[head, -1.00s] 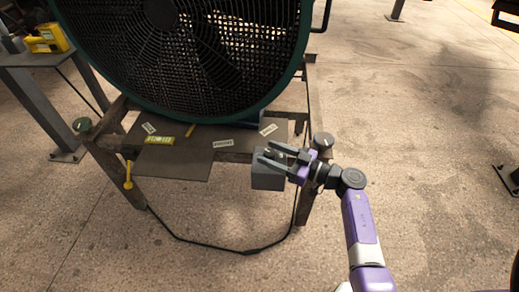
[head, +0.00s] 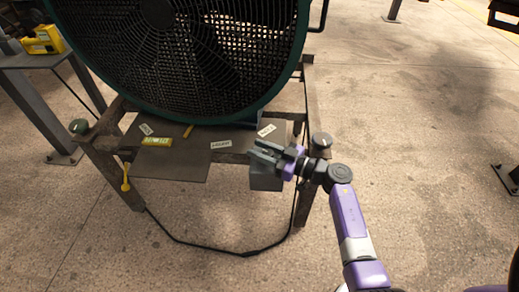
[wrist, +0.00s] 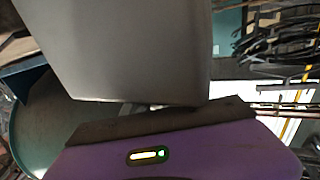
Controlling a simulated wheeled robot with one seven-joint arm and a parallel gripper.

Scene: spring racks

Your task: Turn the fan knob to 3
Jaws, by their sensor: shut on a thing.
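The big fan (head: 190,55) with a dark grille and green rim stands on a metal frame. A grey box (head: 265,182) hangs at the front right of the frame, below my gripper (head: 264,153). My gripper reaches in from the right, its grey fingers closed at the box's top. In the wrist view a flat grey face (wrist: 120,50), apparently the box, fills the upper middle, close to my purple gripper body. The fingertips do not show there.
A flat shelf (head: 165,165) with several small labels lies under the fan. A yellow-handled part (head: 125,178) hangs at its left. A cable (head: 215,246) loops low across the front. A side table (head: 40,60) stands at left. The floor at right is mostly clear.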

